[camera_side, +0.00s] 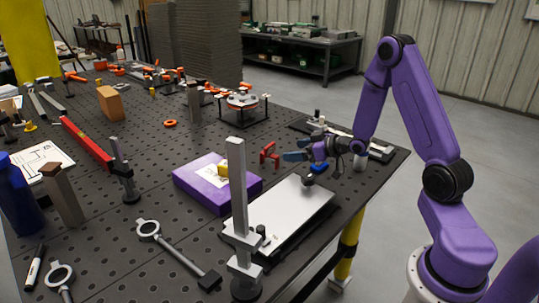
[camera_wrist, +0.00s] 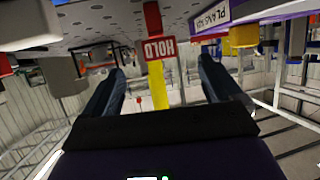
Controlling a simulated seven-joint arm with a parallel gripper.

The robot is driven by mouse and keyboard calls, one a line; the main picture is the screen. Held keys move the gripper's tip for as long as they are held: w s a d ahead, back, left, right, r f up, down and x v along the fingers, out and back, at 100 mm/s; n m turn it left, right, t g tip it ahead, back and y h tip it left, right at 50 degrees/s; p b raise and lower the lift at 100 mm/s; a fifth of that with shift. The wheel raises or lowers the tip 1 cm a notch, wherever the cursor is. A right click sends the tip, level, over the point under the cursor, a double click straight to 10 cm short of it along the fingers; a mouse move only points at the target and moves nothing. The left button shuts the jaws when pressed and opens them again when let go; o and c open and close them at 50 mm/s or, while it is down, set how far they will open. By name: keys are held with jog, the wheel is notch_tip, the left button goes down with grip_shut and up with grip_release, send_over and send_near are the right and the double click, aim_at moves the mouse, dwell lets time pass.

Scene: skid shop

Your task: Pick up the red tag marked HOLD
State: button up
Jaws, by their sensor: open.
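The red tag marked HOLD (camera_wrist: 161,48) shows in the wrist view, upside down, with white lettering and a pale border. It appears between and beyond the two dark blue fingers of my gripper (camera_wrist: 160,64), with a visible gap on both sides. In the side view, a small red upright piece (camera_side: 269,154) stands on the table just left of my gripper (camera_side: 290,156); its lettering cannot be read there. My gripper is open and empty, low over the table's right part, pointing left.
A purple box (camera_side: 190,185) with a yellow item on it lies left of my gripper. A white plate (camera_side: 290,213) and a tall grey clamp post (camera_side: 238,190) stand in front. A round fixture (camera_side: 243,101) is behind. The perforated table (camera_side: 105,220) is crowded.

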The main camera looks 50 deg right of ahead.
aim_at(271, 150)
jog(key=x, duration=0.8)
jog(key=shift+a, duration=0.1)
jog(key=shift+r+x, duration=0.15)
jog(key=shift+x, duration=1.2)
jog(key=shift+r+x, duration=0.1)
jog(key=shift+x, duration=1.2)
jog(key=shift+w, duration=0.15)
jog(key=c, duration=1)
jog(key=shift+c, duration=0.2)
